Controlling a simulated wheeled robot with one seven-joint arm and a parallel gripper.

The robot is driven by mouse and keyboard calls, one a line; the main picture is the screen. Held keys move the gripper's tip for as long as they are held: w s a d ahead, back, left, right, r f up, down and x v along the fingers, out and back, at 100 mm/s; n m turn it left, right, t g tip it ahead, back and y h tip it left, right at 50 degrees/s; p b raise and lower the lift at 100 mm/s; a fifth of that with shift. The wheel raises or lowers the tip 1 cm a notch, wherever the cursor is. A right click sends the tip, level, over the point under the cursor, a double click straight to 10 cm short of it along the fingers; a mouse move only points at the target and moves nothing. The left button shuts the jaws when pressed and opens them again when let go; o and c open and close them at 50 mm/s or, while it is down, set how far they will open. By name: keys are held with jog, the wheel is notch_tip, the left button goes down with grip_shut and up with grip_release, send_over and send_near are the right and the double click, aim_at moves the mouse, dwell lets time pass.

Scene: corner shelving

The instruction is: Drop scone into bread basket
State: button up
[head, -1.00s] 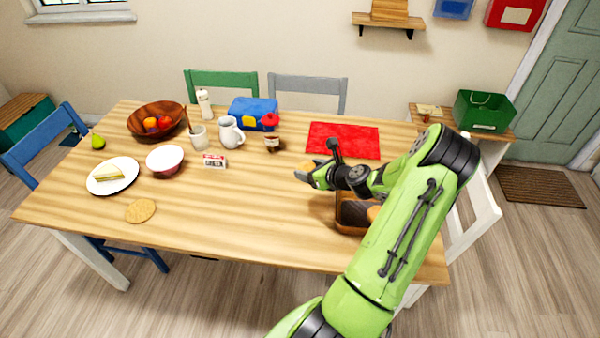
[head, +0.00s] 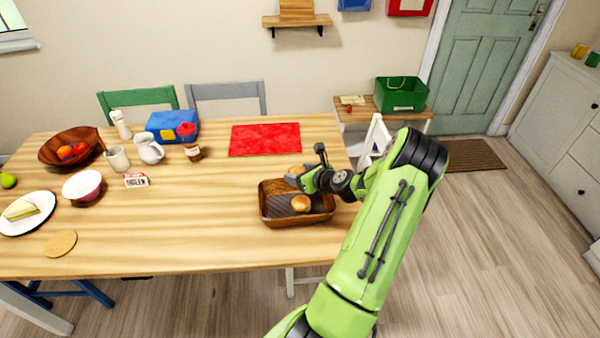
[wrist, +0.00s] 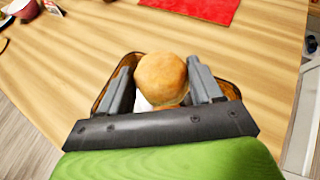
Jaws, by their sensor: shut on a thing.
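The scone (wrist: 162,78) is round and golden brown, held between the two fingers of my gripper (wrist: 163,88) in the wrist view. My gripper (head: 298,178) is shut on it, above the back part of the bread basket in the head view. The scone (head: 295,170) shows only partly there. The bread basket (head: 268,206) is a brown rectangular tray on the table's right part, with a dark inside. A golden bun (head: 300,203) lies in it. In the wrist view the basket's rim (wrist: 101,88) shows below the scone, and its inside is mostly hidden.
A red placemat (head: 265,139) lies behind the basket. A jar (head: 193,153), a blue lunch box (head: 172,126), a pitcher (head: 150,149), a bowl (head: 82,187) and a sandwich plate (head: 40,222) stand to the left. The table between basket and bowl is clear.

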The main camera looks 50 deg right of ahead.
jog(key=shift+f+b, duration=0.35)
jog(key=shift+f, duration=0.5)
jog(key=shift+w+r, duration=0.1)
jog(key=o, duration=1.1)
jog(key=shift+r, duration=0.1)
jog(key=p+v, duration=0.2)
jog(key=v, duration=1.3)
jog(key=shift+s+p, duration=0.35)
jog(key=shift+a+r, duration=0.1)
